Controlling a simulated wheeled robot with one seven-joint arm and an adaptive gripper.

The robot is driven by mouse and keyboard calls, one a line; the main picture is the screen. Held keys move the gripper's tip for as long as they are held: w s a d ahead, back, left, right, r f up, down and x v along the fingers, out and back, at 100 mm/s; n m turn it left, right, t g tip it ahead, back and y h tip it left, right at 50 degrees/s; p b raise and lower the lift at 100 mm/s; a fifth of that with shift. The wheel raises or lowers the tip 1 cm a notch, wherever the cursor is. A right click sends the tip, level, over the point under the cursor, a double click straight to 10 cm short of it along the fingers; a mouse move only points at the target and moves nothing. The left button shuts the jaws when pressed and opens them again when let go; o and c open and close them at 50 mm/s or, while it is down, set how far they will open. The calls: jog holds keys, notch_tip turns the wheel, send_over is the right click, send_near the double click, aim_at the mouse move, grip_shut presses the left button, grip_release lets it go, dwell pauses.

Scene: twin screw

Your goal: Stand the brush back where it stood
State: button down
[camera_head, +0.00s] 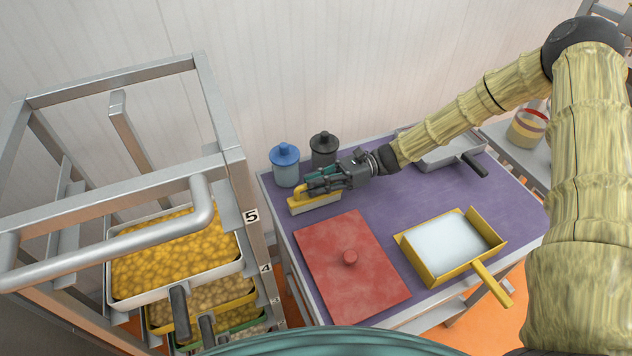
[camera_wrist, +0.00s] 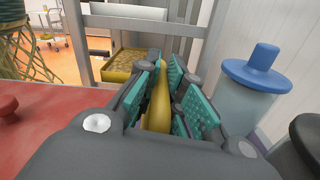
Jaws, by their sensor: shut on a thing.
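The brush (camera_head: 315,203) is yellow with a pale lower edge. It is at the far left corner of the purple table top (camera_head: 385,215), in front of the blue-lidded jar (camera_head: 286,168). My gripper (camera_head: 318,187) is shut on the brush's yellow handle from the right. In the wrist view the yellow handle (camera_wrist: 158,105) lies between the teal finger pads. The brush looks level, bristles down. I cannot tell whether it touches the table. The fingers hide part of its top.
A red board with a knob (camera_head: 345,280) lies in front of the brush. A black-lidded jar (camera_head: 323,147) stands behind my gripper. A yellow dustpan-like tray (camera_head: 447,246) and a grey pan (camera_head: 440,155) are to the right. A metal rack (camera_head: 240,185) stands left of the table.

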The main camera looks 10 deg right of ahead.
jog(key=shift+f, duration=0.25)
jog(key=shift+f, duration=0.2)
jog(key=c, duration=1.5)
grip_release()
jog(key=shift+c, duration=0.2)
jog(key=shift+r, duration=0.1)
jog(key=shift+r, duration=0.15)
jog(key=d+b, duration=0.1)
jog(key=d, duration=0.2)
jog(key=w+d+b, duration=0.1)
jog(key=d, duration=0.2)
jog(key=w+d+b, duration=0.1)
jog(key=d+b, duration=0.1)
jog(key=d, duration=0.2)
jog(key=shift+d, duration=0.1)
jog(key=shift+w+d, duration=0.15)
jog(key=shift+d, duration=0.65)
